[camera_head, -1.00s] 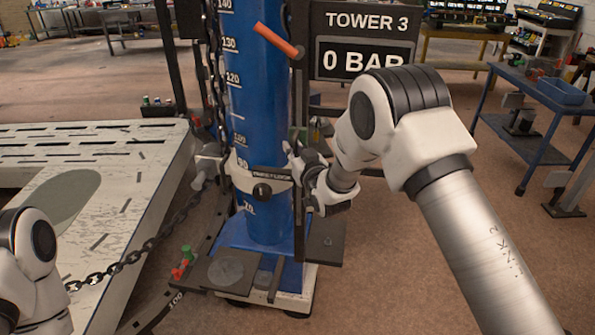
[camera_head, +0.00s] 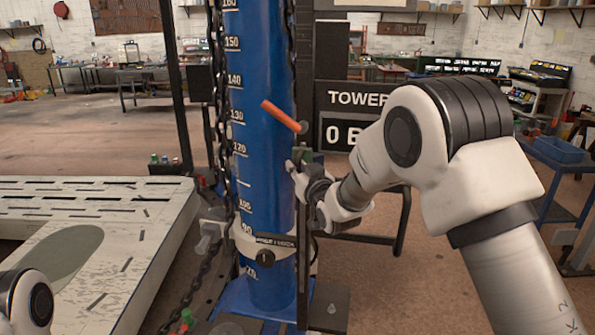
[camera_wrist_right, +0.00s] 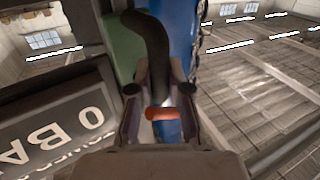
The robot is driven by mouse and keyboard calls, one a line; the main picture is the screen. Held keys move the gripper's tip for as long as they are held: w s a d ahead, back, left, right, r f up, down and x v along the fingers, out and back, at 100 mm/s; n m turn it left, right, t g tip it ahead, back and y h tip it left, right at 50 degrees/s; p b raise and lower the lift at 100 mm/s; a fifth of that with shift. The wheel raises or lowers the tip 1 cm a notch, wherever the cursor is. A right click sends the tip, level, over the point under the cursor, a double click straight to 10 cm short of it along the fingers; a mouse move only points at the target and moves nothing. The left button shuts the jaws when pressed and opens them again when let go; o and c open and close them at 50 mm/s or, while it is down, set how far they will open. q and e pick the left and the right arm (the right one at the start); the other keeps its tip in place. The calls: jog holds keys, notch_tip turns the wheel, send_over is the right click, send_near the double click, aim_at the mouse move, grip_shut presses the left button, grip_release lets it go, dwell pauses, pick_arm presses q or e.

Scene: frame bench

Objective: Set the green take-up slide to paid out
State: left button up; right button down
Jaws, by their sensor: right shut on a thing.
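The green take-up slide (camera_head: 303,153) sits on the dark upright rail at the right side of the blue tower column (camera_head: 262,185), a little below the 120 mark's level. My right gripper (camera_head: 297,166) is at the slide. In the right wrist view the green slide (camera_wrist_right: 126,48) lies just beyond the fingers, and a dark curved handle (camera_wrist_right: 152,40) runs down between the fingertips of my right gripper (camera_wrist_right: 160,92). The gripper is shut on this handle. The exact contact is partly hidden. Only a link of my left arm shows; its gripper is out of view.
An orange lever (camera_head: 281,116) sticks out above the slide. A black chain (camera_head: 218,100) hangs left of the column. A pale clamp band (camera_head: 265,248) circles the column lower down. A sign (camera_head: 350,115) stands behind my right arm. A pale slotted platform (camera_head: 120,215) is at left.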

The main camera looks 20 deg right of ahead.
jog(key=c, duration=1.1)
grip_release()
jog(key=shift+w+r, duration=0.1)
jog(key=shift+r, duration=0.3)
jog(key=shift+a, duration=0.15)
jog(key=shift+s+f, duration=0.1)
jog(key=shift+s, duration=0.15)
jog(key=s+d, duration=0.1)
jog(key=s, duration=1)
jog(key=shift+s+d+f, duration=0.15)
jog(key=shift+d+f, duration=0.05)
